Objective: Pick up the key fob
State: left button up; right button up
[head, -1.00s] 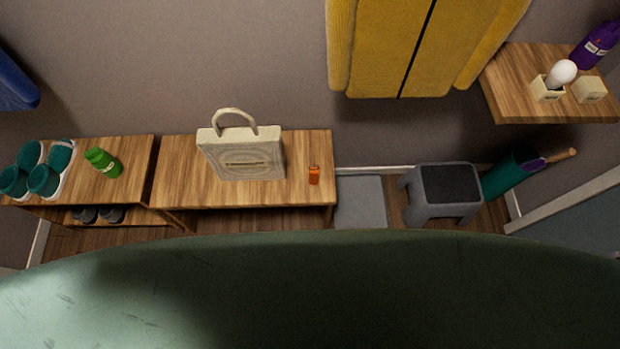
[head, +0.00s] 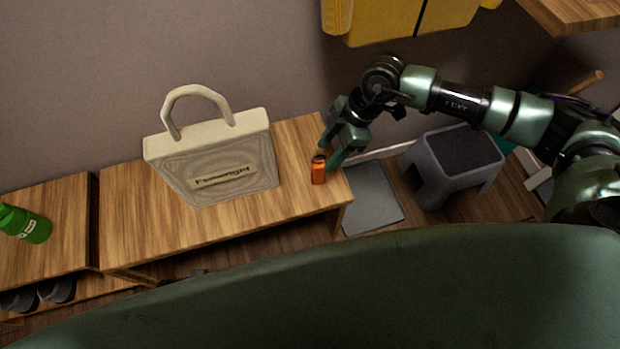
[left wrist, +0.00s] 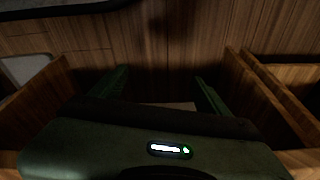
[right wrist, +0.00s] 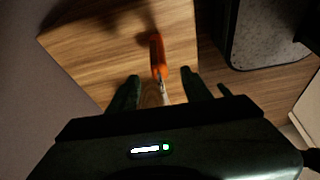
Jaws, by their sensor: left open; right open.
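The key fob (head: 318,172), orange with a dark top, is at the right end of the wooden bench (head: 130,220). My right gripper (head: 328,153) is open beside it, with its fingers pointing down toward the bench. In the right wrist view, the orange fob (right wrist: 157,52) lies just beyond the open fingertips (right wrist: 160,80), roughly in line with the gap. A thin metallic part extends from it toward the gap. I cannot tell whether a finger touches it. My left gripper (left wrist: 160,80) is open and empty in the left wrist view, and out of the head view.
A cream tote bag (head: 215,160) stands on the bench left of the fob. A grey step stool (head: 455,165) and grey mat (head: 370,200) are right of the bench. A green bottle (head: 25,223) is far left. Wooden panels (left wrist: 255,95) surround the left gripper's view.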

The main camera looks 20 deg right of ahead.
aim_at(322, 161)
jog(key=b+x, duration=0.1)
jog(key=x, duration=0.5)
jog(key=shift+f, duration=0.4)
jog(key=shift+a+f+b, duration=0.1)
jog(key=shift+f+b, duration=0.2)
pick_arm(q)
notch_tip(322, 161, up, 6)
jog(key=w, duration=0.1)
jog(key=shift+r, duration=0.15)
pick_arm(e)
grip_shut()
